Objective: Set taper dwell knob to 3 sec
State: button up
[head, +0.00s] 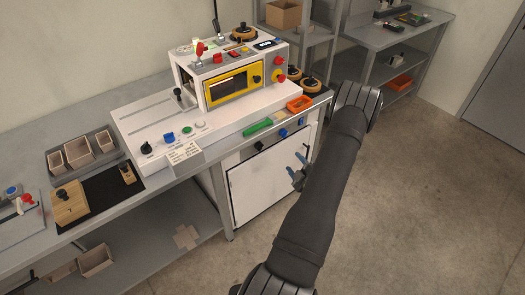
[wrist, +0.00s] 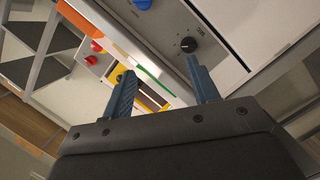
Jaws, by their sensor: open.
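A black knob (head: 259,146) with a pale dial scale sits on the front strip below the white machine's base. It also shows in the wrist view (wrist: 188,44); its label and setting are too small to read. A blue knob (head: 283,133) sits to its right, and one shows at the top of the wrist view (wrist: 143,3). My gripper (head: 298,172) is in front of the cabinet, below and right of the black knob. In the wrist view my gripper (wrist: 160,68) is open and empty; its right fingertip appears just below the black knob. I cannot tell which knob is the taper dwell knob.
Another black knob (head: 147,148) stands on the machine's top left. A green block (head: 257,128) and an orange tray (head: 299,103) lie along the front ledge. The white cabinet door (head: 262,185) is behind my gripper. The floor to the right is clear.

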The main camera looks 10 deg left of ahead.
jog(key=s+a+f+n+y, duration=0.1)
jog(key=s+a+f+y, duration=0.1)
jog(key=s+a+f, duration=0.15)
send_near(260, 147)
jog(key=x, duration=0.8)
jog(key=shift+w+f+y, duration=0.15)
jog(key=shift+f+y, duration=0.15)
jog(key=shift+f, duration=0.05)
jog(key=shift+c, duration=0.2)
jog(key=c, duration=0.9)
